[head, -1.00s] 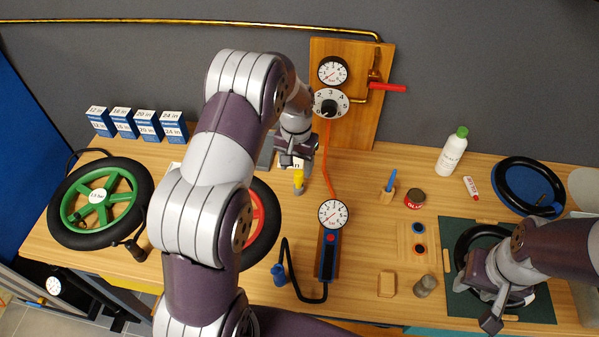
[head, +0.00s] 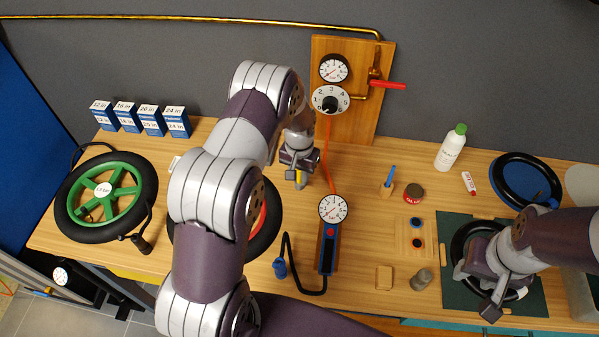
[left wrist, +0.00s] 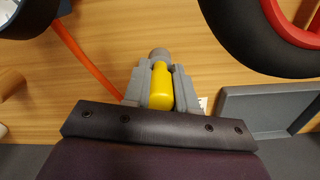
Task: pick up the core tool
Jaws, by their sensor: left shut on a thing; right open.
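The core tool (head: 299,178) has a yellow body and stands roughly upright near the middle of the workbench, mostly hidden by the fingers in the head view. In the left wrist view the yellow core tool (left wrist: 161,87) with its grey end sits between both grey fingers. My left gripper (head: 297,172) is shut on it. I cannot tell whether the tool still touches the bench. My right gripper (head: 476,292) is open over the black tire (head: 462,244) on the dark green mat (head: 452,290).
The gauge pump (head: 328,248) with its black hose stands in front of the left gripper, and an orange hose (head: 327,155) runs just right of it. A red-rimmed wheel (head: 268,235) lies partly behind my left arm. A grey tray (left wrist: 265,108) lies beside the tool.

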